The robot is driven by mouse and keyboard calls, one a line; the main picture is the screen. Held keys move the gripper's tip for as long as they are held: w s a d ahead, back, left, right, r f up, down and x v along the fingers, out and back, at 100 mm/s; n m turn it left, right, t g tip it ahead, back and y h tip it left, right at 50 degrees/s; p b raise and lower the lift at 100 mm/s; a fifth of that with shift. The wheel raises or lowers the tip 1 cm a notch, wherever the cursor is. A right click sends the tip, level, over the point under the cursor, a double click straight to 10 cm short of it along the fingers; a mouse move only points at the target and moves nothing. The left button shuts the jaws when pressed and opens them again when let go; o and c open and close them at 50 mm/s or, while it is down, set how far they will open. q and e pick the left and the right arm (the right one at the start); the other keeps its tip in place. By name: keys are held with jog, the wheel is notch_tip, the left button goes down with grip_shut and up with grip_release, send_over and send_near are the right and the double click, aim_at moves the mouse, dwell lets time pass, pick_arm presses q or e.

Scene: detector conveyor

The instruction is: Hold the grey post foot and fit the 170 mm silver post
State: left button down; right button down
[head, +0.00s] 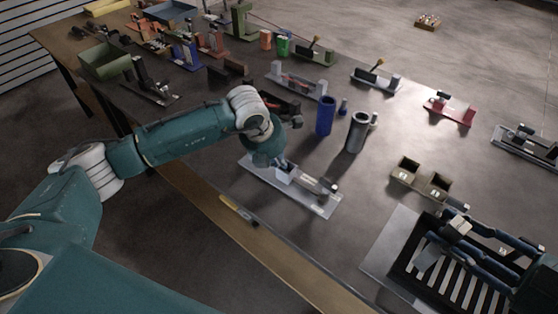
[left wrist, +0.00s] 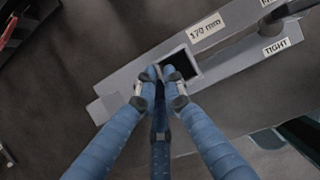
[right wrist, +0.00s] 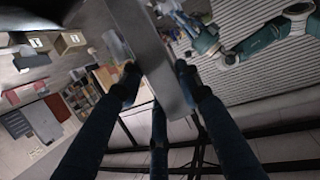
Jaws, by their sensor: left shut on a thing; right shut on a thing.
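The grey post foot (head: 318,207) lies on the table at mid-picture in the head view. In the left wrist view the foot (left wrist: 125,88) shows a square dark socket and the labels "170 mm" and "TIGHT". My left gripper (head: 279,163) is shut on the wall of the socket block; its fingertips (left wrist: 163,82) meet beside the opening. My right gripper (head: 450,240) is over the slotted black rack at the lower right. It is shut on the silver post (right wrist: 150,50), a long flat-sided bar between its fingers (right wrist: 158,75). The socket looks empty.
The black slotted rack (head: 405,268) stands under my right gripper. A tan two-bin holder (head: 410,170) is behind it. A blue cylinder (head: 325,116) and a grey cylinder (head: 357,132) stand behind the foot. A yellow marker (head: 238,209) lies near the front edge.

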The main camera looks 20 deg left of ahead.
dwell(0.7)
jog(key=w+d+r+m+t+h, duration=0.1)
jog(key=w+d+m+t+h, duration=0.2)
jog(key=d, duration=0.5)
jog(key=w+d+r+m+t+h, duration=0.1)
jog(key=d+m+t+h, duration=0.2)
jog(key=d+m+h, duration=0.45)
jog(key=s+d+m+h, duration=0.2)
jog(key=s+d+h, duration=0.1)
jog(key=d, duration=0.4)
jog(key=s+d+m+h, duration=0.2)
jog(key=d+h, duration=0.1)
jog(key=d, duration=0.4)
notch_tip(320, 180, down, 10)
jog(key=d, duration=0.1)
jog(key=shift+s+r+g, duration=0.15)
jog(key=shift+s+g, duration=0.25)
jog(key=c, duration=1.2)
grip_release()
